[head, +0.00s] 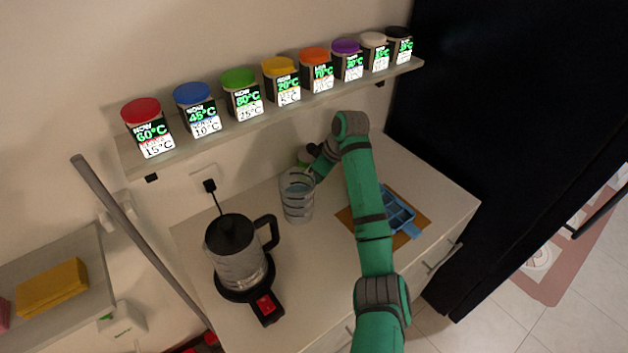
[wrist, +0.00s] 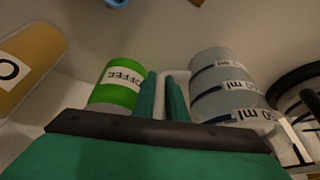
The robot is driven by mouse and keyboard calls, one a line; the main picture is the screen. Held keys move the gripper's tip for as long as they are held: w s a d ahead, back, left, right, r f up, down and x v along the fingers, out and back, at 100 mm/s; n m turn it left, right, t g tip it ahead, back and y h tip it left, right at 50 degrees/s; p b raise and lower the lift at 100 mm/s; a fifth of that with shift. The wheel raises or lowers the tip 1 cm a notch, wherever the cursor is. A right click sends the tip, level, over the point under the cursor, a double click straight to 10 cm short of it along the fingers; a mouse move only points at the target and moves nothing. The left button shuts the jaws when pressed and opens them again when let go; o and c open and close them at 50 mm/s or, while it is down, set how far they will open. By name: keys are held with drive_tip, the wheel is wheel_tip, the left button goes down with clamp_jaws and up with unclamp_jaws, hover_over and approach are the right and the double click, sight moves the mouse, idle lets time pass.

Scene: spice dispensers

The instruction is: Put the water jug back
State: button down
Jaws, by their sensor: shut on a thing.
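The water jug (head: 297,197) is a clear ribbed container with ml marks, standing upright on or just above the counter, to the right of the kettle. It shows large in the wrist view (wrist: 225,88), right of my fingers. My gripper (wrist: 161,98) is shut on the jug's pale handle, at its side. In the head view my dark wrist is at the jug's right, and the fingertips are mostly hidden. Whether the jug's base touches the counter I cannot tell.
A green coffee tin (wrist: 115,88) stands close to my fingers. The kettle (head: 238,252) sits on its base at left. A blue tray (head: 400,217) lies on a brown mat (head: 424,214) at right. A shelf (head: 190,146) of spice dispensers hangs above the counter.

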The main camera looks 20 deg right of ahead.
drive_tip(key=shift+s+d, duration=0.1)
drive_tip(key=shift+s, duration=0.05)
drive_tip(key=c, duration=1.8)
unclamp_jaws()
drive_tip(key=shift+f, duration=0.15)
drive_tip(key=shift+o, duration=0.2)
drive_tip(key=shift+r, duration=0.25)
drive_tip(key=v, duration=1.1)
drive_tip(key=shift+r, duration=0.45)
